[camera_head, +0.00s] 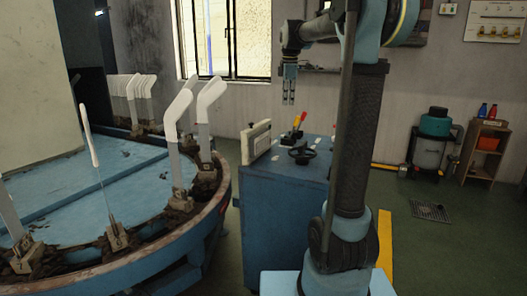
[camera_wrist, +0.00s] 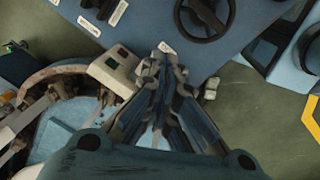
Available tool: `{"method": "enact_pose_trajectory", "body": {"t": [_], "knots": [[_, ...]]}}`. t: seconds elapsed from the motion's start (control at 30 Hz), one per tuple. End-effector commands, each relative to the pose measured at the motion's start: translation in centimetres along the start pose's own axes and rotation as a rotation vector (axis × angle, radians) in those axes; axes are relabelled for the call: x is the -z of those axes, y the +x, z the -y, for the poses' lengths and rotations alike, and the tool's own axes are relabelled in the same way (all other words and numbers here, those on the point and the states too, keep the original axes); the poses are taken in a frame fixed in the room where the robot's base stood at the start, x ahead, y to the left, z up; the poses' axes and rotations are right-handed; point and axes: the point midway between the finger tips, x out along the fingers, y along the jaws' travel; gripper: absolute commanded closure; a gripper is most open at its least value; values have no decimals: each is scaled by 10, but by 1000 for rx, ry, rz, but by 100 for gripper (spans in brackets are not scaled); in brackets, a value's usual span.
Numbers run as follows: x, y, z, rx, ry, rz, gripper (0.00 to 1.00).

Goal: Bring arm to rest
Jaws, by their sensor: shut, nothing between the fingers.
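My gripper (camera_head: 289,97) hangs fingers-down in the air in the head view, above and behind the blue control cabinet (camera_head: 285,200). In the wrist view my gripper (camera_wrist: 163,55) points toward the cabinet top, and its fingers are together with nothing between them. My arm is raised, with its upper links at the top right of the head view.
A round blue table (camera_head: 100,205) at left carries upright foot-shaped boards, some with white socks (camera_head: 178,115). The cabinet top has a black handwheel (camera_head: 302,155), levers and a cream panel box (camera_head: 256,141). A wooden shelf (camera_head: 484,152) and a teal canister (camera_head: 434,124) stand at right.

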Motion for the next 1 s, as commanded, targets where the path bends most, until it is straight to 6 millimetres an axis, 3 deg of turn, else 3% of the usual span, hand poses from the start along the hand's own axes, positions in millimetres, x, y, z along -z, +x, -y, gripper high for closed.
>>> {"method": "enact_pose_trajectory", "body": {"t": [0.37,0.57,1.0], "knots": [[-7,9,44,-6,143,-2,100],[-18,19,77,-12,263,-3,100],[-52,77,208,-33,727,-12,100]]}}
